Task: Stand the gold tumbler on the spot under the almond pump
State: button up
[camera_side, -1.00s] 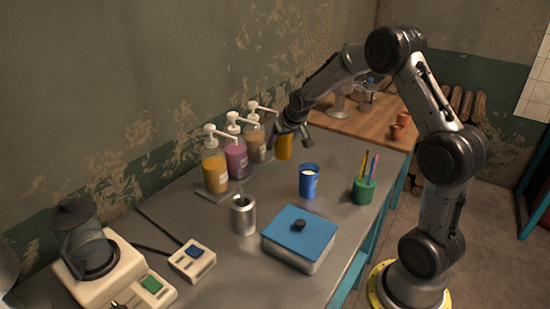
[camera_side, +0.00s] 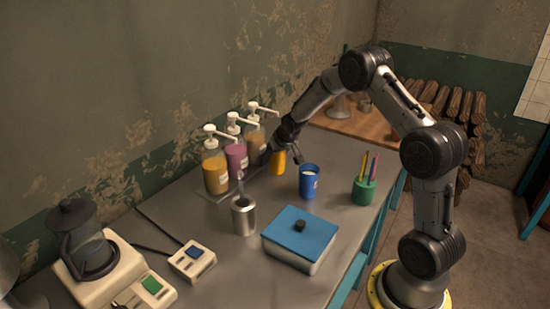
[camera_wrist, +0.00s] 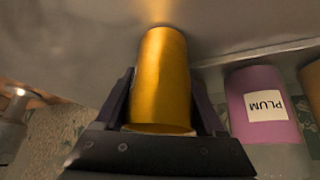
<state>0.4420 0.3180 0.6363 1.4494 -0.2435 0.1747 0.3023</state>
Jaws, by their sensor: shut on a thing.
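The gold tumbler (camera_side: 278,162) is held by my gripper (camera_side: 283,156) close above or at the grey counter, right of the pump bottles. In the wrist view the tumbler (camera_wrist: 160,80) sits between the two fingers of my gripper (camera_wrist: 160,108), which are shut on it. The brown pump bottle (camera_side: 256,145), farthest in the row, is just left of the tumbler; no label on it is readable. Beside it stand the purple bottle (camera_side: 236,158), labelled PLUM in the wrist view (camera_wrist: 263,104), and the yellow bottle (camera_side: 214,174). The spot under the brown bottle's pump cannot be made out.
A blue cup (camera_side: 309,182) stands just right of the tumbler. A green pen holder (camera_side: 364,191), a blue-lidded box (camera_side: 299,233), a silver cup (camera_side: 243,217) and a small switch box (camera_side: 192,261) are nearer.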

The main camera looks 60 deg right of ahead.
jog(key=shift+f, duration=0.1)
jog(key=o, duration=1.6)
jog(key=shift+c, duration=0.2)
